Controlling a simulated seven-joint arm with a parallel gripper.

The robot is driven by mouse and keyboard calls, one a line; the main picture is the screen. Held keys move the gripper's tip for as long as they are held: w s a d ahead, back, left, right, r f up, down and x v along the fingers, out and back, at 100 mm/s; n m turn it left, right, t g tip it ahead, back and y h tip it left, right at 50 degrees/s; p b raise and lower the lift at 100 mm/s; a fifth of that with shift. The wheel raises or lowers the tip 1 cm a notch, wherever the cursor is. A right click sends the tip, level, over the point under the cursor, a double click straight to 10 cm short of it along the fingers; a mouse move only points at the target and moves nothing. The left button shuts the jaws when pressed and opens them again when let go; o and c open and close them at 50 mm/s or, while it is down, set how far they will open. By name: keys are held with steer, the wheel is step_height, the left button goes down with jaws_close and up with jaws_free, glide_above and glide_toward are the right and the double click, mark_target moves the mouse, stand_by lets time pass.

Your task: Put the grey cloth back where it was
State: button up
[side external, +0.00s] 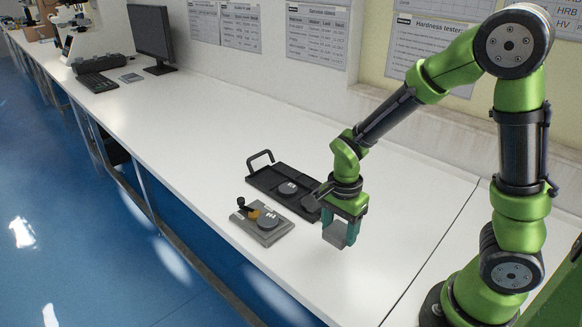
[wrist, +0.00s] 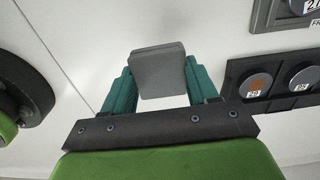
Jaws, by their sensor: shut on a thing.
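The grey cloth shows as a folded grey block (side external: 336,234) between the fingers of my gripper (side external: 341,226) in the side external view. My gripper is shut on it and holds it over the white bench, to the right of the black tray. In the wrist view the grey cloth (wrist: 161,70) sits between the two green fingers of my gripper (wrist: 160,82). I cannot tell how far its lower edge is above the bench top.
A black tray (side external: 262,178) with a handle holds round discs (side external: 287,188). A grey plate (side external: 262,238) with a disc and a black-and-orange item lies in front of it. The white bench (side external: 185,125) is clear between.

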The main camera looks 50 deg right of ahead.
mark_target(337, 242)
steer(key=shift+f, duration=2.2)
steer(key=shift+f, duration=0.2)
steer(key=o, duration=1.1)
steer(key=shift+r, duration=0.15)
